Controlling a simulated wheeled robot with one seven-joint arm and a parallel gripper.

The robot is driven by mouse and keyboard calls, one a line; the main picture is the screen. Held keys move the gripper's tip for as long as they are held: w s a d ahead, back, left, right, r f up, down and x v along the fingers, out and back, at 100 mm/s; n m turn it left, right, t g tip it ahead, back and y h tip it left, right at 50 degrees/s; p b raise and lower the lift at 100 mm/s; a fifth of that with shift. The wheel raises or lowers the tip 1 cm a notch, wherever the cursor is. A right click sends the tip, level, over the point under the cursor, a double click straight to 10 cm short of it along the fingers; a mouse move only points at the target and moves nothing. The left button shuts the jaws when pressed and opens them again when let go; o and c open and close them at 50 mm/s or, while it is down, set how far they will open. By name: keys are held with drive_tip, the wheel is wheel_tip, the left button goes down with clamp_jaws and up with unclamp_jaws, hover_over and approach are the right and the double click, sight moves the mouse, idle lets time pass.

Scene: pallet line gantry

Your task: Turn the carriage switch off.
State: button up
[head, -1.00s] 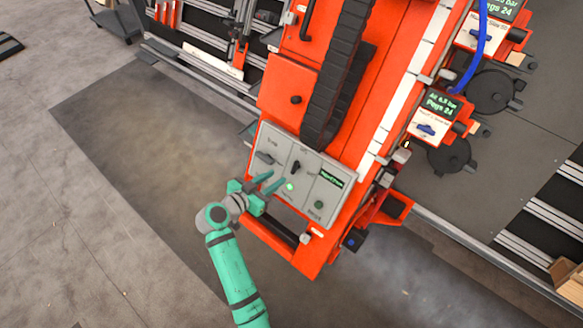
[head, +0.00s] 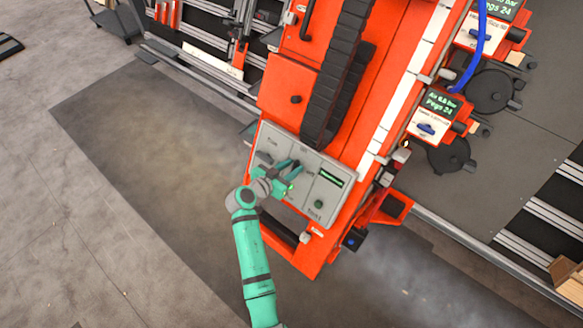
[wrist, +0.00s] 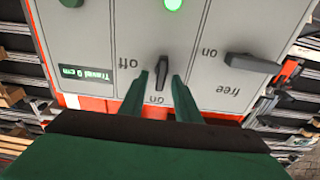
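The panel's middle switch (wrist: 162,75) is a dark knob with "off" and "on" labels beside it. In the wrist view its handle lies nearly upright, its lower end by "on". My gripper (wrist: 161,76) is open, one green finger on each side of the knob, with narrow gaps seeming to remain. In the head view my gripper (head: 292,167) is over the panel and largely hides this switch. A second dark switch (wrist: 252,63), labelled "on" and "free", lies sideways to the right in the wrist view. A green lamp (wrist: 172,4) is lit.
The grey panel (head: 268,138) sits on a orange-red machine (head: 290,72). Its small screen (wrist: 85,73) reads "Travel 0 cm". A black cable chain (head: 335,80) runs above the panel. A green button (head: 318,204) is at its lower right. The floor to the left is clear.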

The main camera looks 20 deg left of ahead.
clamp_jaws()
drive_tip(key=shift+n, duration=0.4)
drive_tip(key=n, duration=0.4)
drive_tip(key=shift+a+n+y, duration=0.2)
drive_tip(key=shift+n+y, duration=0.1)
drive_tip(key=shift+n, duration=0.1)
drive_tip(key=n, duration=0.4)
drive_tip(key=shift+w+a+n+y, duration=0.1)
drive_tip(key=shift+n+y, duration=0.2)
drive_tip(key=shift+n, duration=0.1)
drive_tip(key=shift+a+f+n+g, duration=0.1)
drive_tip(key=shift+f+n+g, duration=0.1)
drive_tip(key=shift+n, duration=1.85)
drive_tip(key=shift+a+f+n+g, duration=0.1)
drive_tip(key=shift+n+g, duration=0.1)
drive_tip(key=shift+n, duration=1.85)
